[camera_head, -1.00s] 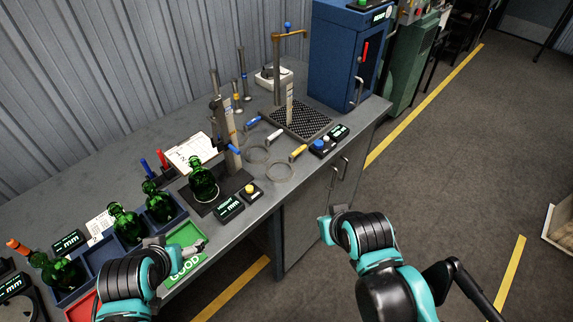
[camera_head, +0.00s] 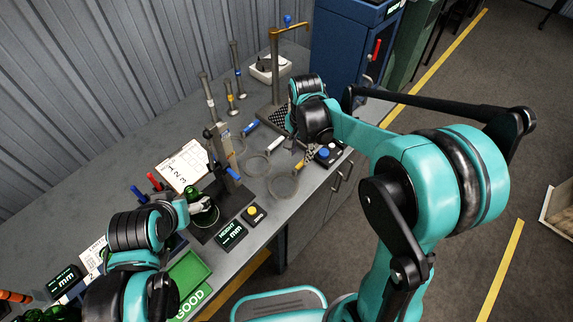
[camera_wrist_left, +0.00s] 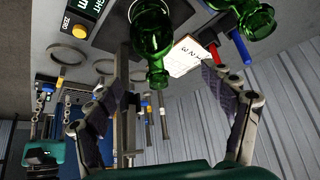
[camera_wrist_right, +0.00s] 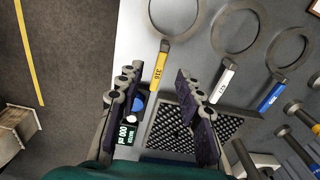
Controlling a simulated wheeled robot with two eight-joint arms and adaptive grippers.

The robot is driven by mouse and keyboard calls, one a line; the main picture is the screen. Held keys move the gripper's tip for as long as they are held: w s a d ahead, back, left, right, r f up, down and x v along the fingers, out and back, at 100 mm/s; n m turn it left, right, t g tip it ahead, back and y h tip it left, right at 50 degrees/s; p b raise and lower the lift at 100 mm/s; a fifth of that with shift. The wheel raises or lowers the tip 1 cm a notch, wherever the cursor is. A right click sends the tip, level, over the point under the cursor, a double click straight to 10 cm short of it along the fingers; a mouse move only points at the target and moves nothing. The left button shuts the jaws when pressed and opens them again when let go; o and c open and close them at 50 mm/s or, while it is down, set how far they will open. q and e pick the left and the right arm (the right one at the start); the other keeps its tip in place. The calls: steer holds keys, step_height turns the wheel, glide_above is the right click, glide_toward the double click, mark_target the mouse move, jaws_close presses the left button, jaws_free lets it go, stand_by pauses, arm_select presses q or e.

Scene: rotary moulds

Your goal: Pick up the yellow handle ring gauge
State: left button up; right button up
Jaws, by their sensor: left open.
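The yellow handle ring gauge (camera_wrist_right: 160,62) lies on the bench.
A white handle gauge (camera_wrist_right: 224,80) and a blue handle gauge (camera_wrist_right: 270,95) lie beside the yellow one. A black perforated plate (camera_wrist_right: 175,130) and a small display box (camera_wrist_right: 125,133) sit close to my right fingers. A green GOOD tray (camera_head: 187,275) is at the bench front.

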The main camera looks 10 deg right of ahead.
mark_target(300, 164)
steer(key=shift+w+f, duration=0.25)
steer(key=shift+w, duration=0.2)
steer(key=shift+f, duration=0.3)
steer(key=shift+s+f+b, duration=0.1)
steer(key=shift+f+b, duration=0.25)
steer(key=shift+f, duration=0.6)
steer(key=f, duration=0.1)
steer(key=f+b, duration=0.1)
steer(key=f, duration=0.1)
steer(key=f+b, duration=0.1)
steer(key=f, duration=0.1)
steer(key=shift+w+d+f, duration=0.2)
steer(key=shift+d+f, duration=0.05)
steer(key=shift+r, duration=0.1)
steer(key=shift+c, duration=0.3)
jaws_close()
